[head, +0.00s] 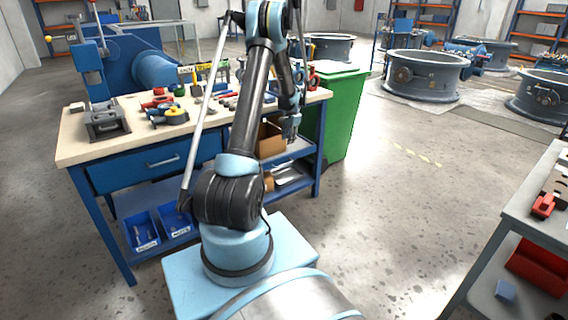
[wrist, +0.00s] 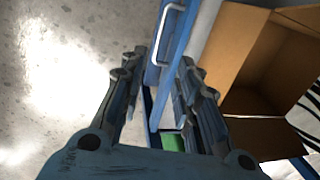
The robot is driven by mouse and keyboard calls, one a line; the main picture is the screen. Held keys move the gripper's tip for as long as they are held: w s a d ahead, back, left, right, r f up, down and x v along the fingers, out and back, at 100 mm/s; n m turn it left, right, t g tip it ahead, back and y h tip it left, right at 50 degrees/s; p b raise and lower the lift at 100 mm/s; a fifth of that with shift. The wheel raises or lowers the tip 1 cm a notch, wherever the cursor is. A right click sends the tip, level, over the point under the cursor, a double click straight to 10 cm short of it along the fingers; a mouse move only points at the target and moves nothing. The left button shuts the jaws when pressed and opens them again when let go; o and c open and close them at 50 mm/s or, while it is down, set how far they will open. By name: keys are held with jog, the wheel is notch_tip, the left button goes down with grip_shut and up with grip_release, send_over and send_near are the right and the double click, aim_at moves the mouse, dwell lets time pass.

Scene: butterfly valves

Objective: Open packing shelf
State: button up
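The packing shelf appears to be the blue-edged unit under the right part of the workbench; its blue front (wrist: 200,35) shows in the wrist view. A bright metal bar handle (wrist: 163,50) runs along that front. My gripper (wrist: 162,64) is open, its two dark fingers apart, with the handle in line between them. I cannot tell whether the fingers touch it. A cardboard box (wrist: 235,45) lies right beside the blue front, open-topped. In the head view my gripper (head: 291,132) hangs at the bench's right end, near the box (head: 271,140); the handle is hidden there.
The workbench top (head: 85,150) carries a vise (head: 105,120) and several tools. A blue drawer (head: 155,163) is shut at its left. A green bin (head: 345,110) stands close to the right of my gripper. A grey cart (head: 530,215) is at the right; floor between is clear.

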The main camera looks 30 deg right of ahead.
send_near(285, 160)
jog(key=a+f, duration=0.1)
jog(key=f, duration=0.1)
jog(key=s+a+f, duration=0.1)
jog(key=f, duration=0.1)
jog(key=s+a+f, duration=0.1)
jog(key=f, duration=0.2)
jog(key=shift+s, duration=0.15)
jog(key=shift+c, duration=0.4)
grip_shut()
